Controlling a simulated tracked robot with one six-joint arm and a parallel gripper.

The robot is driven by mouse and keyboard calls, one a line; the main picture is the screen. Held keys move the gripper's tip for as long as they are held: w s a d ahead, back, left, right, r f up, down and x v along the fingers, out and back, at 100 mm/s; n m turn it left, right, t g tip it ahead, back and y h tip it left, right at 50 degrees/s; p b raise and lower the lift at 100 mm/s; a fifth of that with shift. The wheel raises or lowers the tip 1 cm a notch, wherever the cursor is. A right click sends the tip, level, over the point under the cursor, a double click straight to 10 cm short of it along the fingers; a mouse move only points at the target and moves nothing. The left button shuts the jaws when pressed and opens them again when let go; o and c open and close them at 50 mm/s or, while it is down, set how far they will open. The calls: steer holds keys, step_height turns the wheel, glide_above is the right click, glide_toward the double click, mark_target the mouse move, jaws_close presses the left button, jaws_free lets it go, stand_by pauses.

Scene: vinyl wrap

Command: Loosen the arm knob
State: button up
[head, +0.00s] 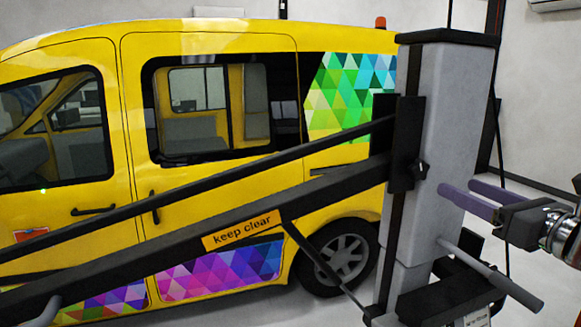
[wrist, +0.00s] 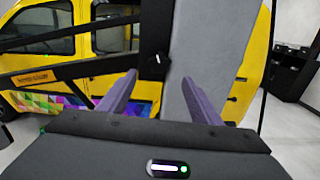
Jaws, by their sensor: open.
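The arm knob (head: 422,168) is a small black knob on the dark bracket at the side of the grey lift column (head: 440,130). It also shows in the wrist view (wrist: 157,60), just beyond the fingertips and roughly between them. My gripper (head: 456,188) has two purple fingers. They are open and empty, and point left toward the column, slightly below and to the right of the knob in the head view. In the wrist view the fingers (wrist: 159,80) stand wide apart. I see no contact with the knob.
Dark lift arms (head: 330,185) with a "keep clear" label (head: 243,230) run left from the column, in front of a yellow van (head: 225,50) with colourful triangle wrap. A grey bar (head: 490,275) sticks out below my gripper. A dark cabinet (wrist: 290,70) stands far right.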

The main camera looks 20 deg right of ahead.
mark_target(421, 171)
steer(key=w, duration=0.9)
steer(key=shift+w+a, duration=0.15)
steer(key=shift+w, duration=0.25)
steer(key=shift+c, duration=0.2)
steer(key=c, duration=1)
steer(key=shift+n, duration=1)
